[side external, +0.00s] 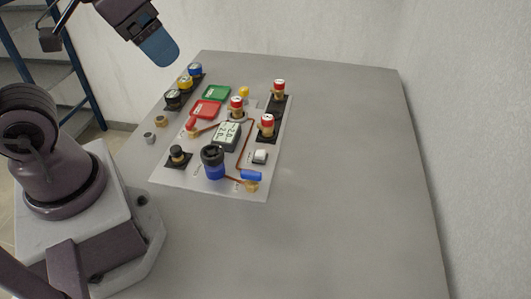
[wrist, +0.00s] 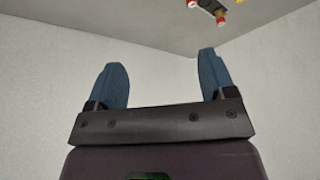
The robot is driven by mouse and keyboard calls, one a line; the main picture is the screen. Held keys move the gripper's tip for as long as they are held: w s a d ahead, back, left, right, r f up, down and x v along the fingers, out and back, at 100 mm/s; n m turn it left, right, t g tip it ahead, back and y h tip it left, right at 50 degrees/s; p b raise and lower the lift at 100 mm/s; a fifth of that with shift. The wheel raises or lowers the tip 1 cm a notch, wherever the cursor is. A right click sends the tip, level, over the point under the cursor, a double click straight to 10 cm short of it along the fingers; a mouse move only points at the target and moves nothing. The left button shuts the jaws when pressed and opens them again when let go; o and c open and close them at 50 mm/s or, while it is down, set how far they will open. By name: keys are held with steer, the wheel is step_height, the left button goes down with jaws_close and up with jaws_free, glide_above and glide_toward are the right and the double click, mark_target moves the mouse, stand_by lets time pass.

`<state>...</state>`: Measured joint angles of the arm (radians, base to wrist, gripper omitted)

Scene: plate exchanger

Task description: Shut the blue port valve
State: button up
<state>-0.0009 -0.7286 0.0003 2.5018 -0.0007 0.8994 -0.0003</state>
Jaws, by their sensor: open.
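The blue port valve appears to be the small blue handle (side external: 251,174) near the front right corner of the pale panel (side external: 205,186), in the side view. It lies roughly left to right above a brass fitting (side external: 252,187) joined to copper pipe. I cannot tell from its angle whether it is open or shut. My gripper (side external: 165,55) is high above the table, beyond the panel's back left, well apart from the valve. In the wrist view its two blue fingers (wrist: 161,60) are spread with nothing between them. The blue valve is not seen in that view.
A blue cylinder with a black top (side external: 213,164) stands left of the valve, and a white button (side external: 260,156) sits behind it. A red handle (side external: 191,123), a grey display (side external: 228,134) and several red-capped knobs (side external: 267,122) crowd the panel. The table (side external: 345,180) right of the panel is clear.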

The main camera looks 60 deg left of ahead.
steer(key=w+d+f+g, duration=0.1)
steer(key=w+f+g, duration=0.35)
steer(key=f, duration=0.25)
steer(key=n, duration=0.9)
glide_toward(251, 172)
steer(key=shift+g, duration=0.45)
steer(key=f, duration=0.9)
steer(key=shift+w+f, duration=0.2)
steer(key=shift+w, duration=0.2)
steer(key=c, duration=0.9)
steer(key=shift+c, duration=0.2)
